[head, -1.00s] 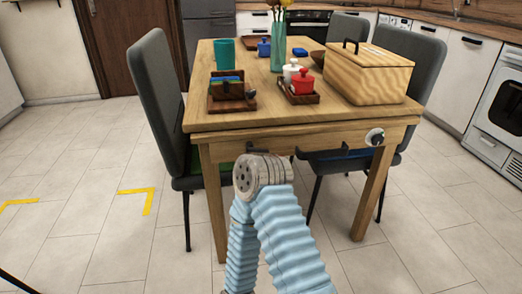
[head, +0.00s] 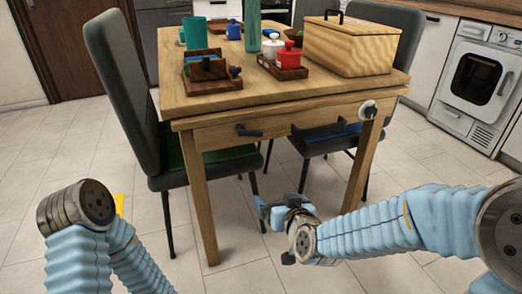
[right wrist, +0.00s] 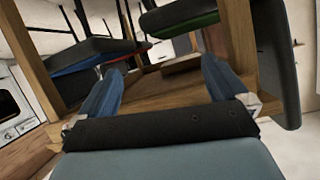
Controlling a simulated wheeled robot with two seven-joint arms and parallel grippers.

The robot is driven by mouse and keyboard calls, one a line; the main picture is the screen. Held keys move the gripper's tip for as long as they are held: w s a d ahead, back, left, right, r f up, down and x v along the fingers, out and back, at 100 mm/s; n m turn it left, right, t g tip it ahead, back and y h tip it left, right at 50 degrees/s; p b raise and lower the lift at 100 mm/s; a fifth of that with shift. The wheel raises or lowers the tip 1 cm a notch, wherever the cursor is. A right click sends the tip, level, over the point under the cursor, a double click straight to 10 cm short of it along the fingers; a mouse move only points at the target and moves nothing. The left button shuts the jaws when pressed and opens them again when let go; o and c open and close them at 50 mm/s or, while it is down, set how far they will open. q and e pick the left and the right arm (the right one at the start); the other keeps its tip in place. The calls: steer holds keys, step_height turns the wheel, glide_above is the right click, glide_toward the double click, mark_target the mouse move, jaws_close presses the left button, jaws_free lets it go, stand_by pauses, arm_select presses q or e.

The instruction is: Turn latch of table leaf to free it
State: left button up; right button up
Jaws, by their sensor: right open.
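The wooden table (head: 280,91) stands ahead. Its front apron carries a dark handle-like bar (head: 249,131) at the left, another dark bar (head: 318,127) near the middle and a round white knob with a dark centre (head: 369,109) at the right. I cannot tell which of these is the latch. My right gripper (head: 270,208) is low in front of the table, below the apron and apart from it. In the right wrist view its two blue fingers (right wrist: 158,82) are spread and empty, with wooden table parts beyond. My left gripper is out of view; only my left arm shows.
Grey chairs stand at the left (head: 122,85) and right (head: 385,37) of the table. The tabletop holds a wooden box (head: 350,48), a red pot (head: 290,54), a teal cup (head: 195,32) and trays. An oven (head: 477,80) stands far right.

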mark_target(252, 132)
step_height(252, 132, up, 13)
steer(key=s+a+m+t+y+b, duration=0.1)
steer(key=s+a+t+y+b, duration=0.1)
steer(key=s+t, duration=0.15)
steer(key=shift+t, duration=0.35)
steer(key=b+x, duration=0.1)
steer(key=x, duration=0.8)
steer(key=b+x, duration=0.1)
steer(key=x, duration=0.4)
steer(key=shift+w+d+r+b, duration=0.1)
steer(key=shift+d+b, duration=0.25)
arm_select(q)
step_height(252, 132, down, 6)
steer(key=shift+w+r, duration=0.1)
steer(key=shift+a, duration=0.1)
